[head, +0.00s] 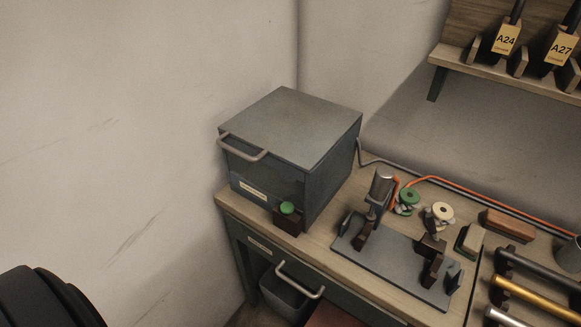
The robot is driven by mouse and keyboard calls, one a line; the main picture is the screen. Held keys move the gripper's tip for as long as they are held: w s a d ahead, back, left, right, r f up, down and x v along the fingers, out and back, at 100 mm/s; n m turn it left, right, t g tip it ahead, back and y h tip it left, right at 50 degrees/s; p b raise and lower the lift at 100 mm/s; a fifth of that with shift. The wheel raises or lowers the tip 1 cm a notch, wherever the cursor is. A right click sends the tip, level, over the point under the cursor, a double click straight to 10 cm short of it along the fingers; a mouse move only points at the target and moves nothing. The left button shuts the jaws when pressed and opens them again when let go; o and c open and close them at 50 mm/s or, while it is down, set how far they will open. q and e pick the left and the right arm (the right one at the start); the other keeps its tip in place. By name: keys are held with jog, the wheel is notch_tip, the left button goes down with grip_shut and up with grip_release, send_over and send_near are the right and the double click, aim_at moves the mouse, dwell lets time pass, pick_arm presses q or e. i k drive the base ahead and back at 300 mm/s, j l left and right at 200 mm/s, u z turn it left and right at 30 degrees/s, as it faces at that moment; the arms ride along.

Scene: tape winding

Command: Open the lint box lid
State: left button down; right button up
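A grey metal box (335,170) stands on the left end of the workbench. Its flat lid (295,125) lies closed on top, with a light bar handle (243,148) along the front left edge. A small label (253,190) on its front is too small to read, so I cannot confirm that this is the lint box. A green button (287,208) on a dark block sits at the box's front corner. Neither of my grippers is in view.
Green (409,196) and cream (443,211) spools stand behind. Below the bench front are another bar handle (303,281) and a dark bin (285,295). A shelf (470,62) hangs upper right.

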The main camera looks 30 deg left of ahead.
aim_at(299, 129)
jog(key=u, duration=1.3)
